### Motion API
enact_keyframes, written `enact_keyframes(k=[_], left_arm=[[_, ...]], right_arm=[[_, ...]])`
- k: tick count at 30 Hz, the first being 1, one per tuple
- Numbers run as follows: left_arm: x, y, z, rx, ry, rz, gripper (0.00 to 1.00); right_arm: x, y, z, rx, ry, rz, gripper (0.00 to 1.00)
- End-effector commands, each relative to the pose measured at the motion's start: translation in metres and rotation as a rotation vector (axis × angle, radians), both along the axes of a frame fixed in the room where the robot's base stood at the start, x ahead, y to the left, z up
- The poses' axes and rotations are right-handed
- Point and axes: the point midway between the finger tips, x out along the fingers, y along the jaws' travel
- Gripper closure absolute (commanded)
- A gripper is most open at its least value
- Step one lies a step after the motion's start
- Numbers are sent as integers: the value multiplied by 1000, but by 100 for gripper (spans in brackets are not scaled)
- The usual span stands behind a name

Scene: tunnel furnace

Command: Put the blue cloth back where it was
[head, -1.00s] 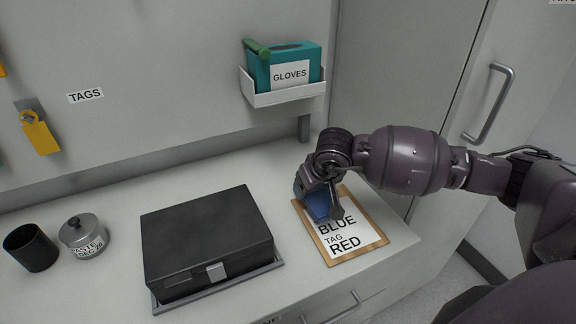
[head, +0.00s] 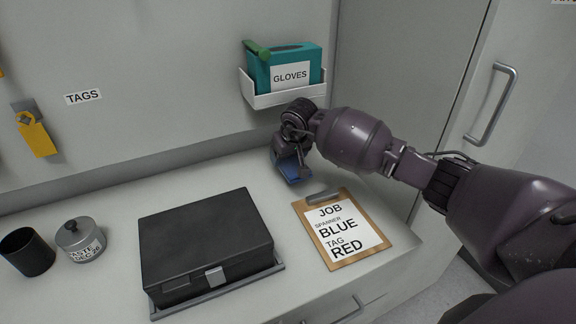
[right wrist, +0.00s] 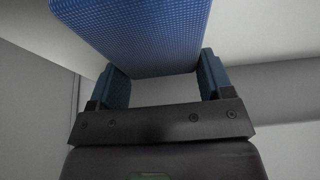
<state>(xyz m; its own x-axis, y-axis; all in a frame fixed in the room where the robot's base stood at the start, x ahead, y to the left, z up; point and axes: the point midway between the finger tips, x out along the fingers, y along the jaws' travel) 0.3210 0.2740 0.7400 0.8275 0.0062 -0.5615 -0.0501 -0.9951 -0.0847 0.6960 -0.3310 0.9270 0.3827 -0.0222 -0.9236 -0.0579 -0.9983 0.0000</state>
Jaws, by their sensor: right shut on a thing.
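The blue cloth (head: 291,172) is in my right gripper (head: 292,176), behind the clipboard near the back of the counter. In the right wrist view the blue cloth (right wrist: 140,35) fills the space between the two blue finger pads of the right gripper (right wrist: 162,82). The gripper is shut on it. I cannot tell whether the cloth touches the counter. My left gripper is not in view.
The clipboard (head: 379,250) lies flat on the counter, its job sheet uncovered. A black case (head: 205,240) sits left of it. A pot (head: 80,238) and a black cup (head: 27,252) stand far left. A gloves box (head: 290,72) sits in a wall shelf (head: 290,97) above the gripper.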

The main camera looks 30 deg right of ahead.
Motion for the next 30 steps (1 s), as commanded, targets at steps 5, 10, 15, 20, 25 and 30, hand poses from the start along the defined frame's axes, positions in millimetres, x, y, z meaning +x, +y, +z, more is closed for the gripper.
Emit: enact_keyframes(k=[5,10,15,20,25,30], left_arm=[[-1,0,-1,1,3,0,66],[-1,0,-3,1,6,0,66],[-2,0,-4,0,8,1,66],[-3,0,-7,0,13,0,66],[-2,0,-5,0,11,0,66],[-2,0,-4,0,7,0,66]], right_arm=[[-1,1,-28,4,3,-1,52],[0,0,-36,0,-1,0,52],[0,0,-35,0,-1,1,52],[0,0,-39,0,0,1,25],[0,0,-38,0,-1,1,1],[0,0,-38,0,-1,0,1]])
